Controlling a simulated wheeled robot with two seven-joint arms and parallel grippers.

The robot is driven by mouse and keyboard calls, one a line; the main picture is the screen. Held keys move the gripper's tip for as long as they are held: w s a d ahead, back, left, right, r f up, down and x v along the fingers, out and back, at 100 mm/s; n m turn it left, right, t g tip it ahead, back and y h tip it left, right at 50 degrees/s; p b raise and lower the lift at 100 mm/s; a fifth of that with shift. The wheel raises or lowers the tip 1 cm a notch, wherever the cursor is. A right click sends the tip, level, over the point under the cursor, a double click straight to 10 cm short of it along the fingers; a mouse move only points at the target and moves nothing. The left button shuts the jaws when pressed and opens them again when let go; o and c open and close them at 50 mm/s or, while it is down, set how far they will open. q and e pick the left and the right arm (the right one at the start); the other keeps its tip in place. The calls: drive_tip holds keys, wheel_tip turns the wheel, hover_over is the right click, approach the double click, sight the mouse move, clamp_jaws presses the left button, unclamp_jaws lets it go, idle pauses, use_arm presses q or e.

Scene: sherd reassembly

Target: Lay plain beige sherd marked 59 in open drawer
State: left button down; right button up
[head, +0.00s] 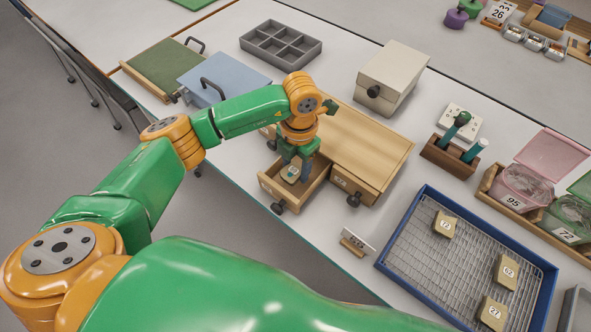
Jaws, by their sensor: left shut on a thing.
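My left gripper (292,173) points down into the open drawer (313,192) of the wooden cabinet (362,150). It is shut on a small beige sherd (291,179), which is inside the drawer's outline. I cannot read the sherd's mark, and the fingers hide part of it. I cannot tell whether the sherd touches the drawer floor. My right gripper is not in view.
A blue tray with a wire rack (417,221) holds beige sherds marked 73 (444,225), 65 (507,272) and 27 (492,313). A small card stand (357,242) is in front of the cabinet. A beige box (392,78) stands behind it.

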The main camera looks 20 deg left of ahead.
sight(296, 169)
use_arm(q)
wheel_tip(296, 169, down, 3)
drive_tip(key=shift+r+p, duration=0.15)
drive_tip(key=shift+p, duration=0.35)
drive_tip(key=shift+f, duration=0.2)
drive_tip(key=shift+f+b, duration=0.2)
drive_tip(key=shift+b, duration=0.1)
drive_tip(key=c, duration=0.5)
unclamp_jaws()
drive_tip(key=shift+r, duration=0.1)
drive_tip(key=shift+r+p, duration=0.3)
drive_tip(key=shift+p, duration=0.05)
drive_tip(key=r, duration=0.4)
drive_tip(key=r+b, duration=0.1)
drive_tip(key=r, duration=0.2)
drive_tip(key=r+b, duration=0.1)
drive_tip(key=r, duration=0.3)
drive_tip(key=shift+w+d+r, duration=0.15)
drive_tip(key=shift+w+r, duration=0.15)
drive_tip(key=shift+r, duration=0.05)
